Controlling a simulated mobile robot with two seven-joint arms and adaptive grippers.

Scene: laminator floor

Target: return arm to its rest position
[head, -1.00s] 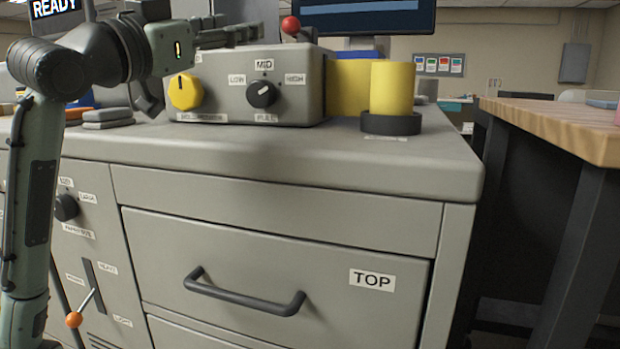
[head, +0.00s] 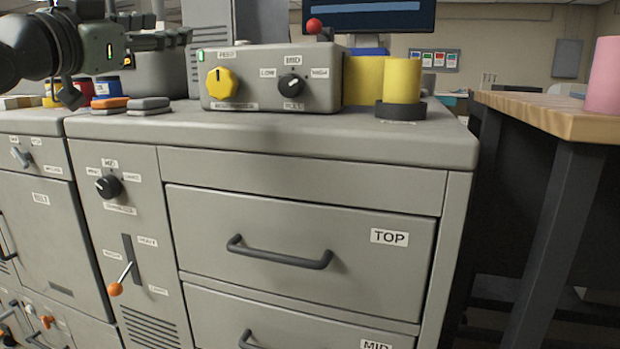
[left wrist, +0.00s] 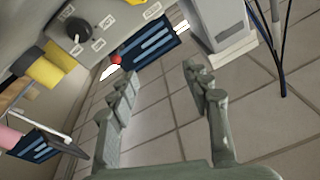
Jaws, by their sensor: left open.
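My left arm comes in at the upper left of the head view. Its gripper (head: 186,38) is held above the grey counter, left of the grey control box (head: 330,98), with no object in it. In the left wrist view the two fingers of this gripper (left wrist: 160,78) stand apart with only floor tiles seen between them. The control box shows there too, tilted, at the upper left. My right gripper is in neither view.
The cabinet has a closed drawer marked TOP (head: 300,252). Yellow rolls stand right of the control box, one on a dark base (head: 401,109). Grey and orange pads lie below the left arm. A wooden table (head: 540,112) with a pink roll (head: 604,78) stands at right.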

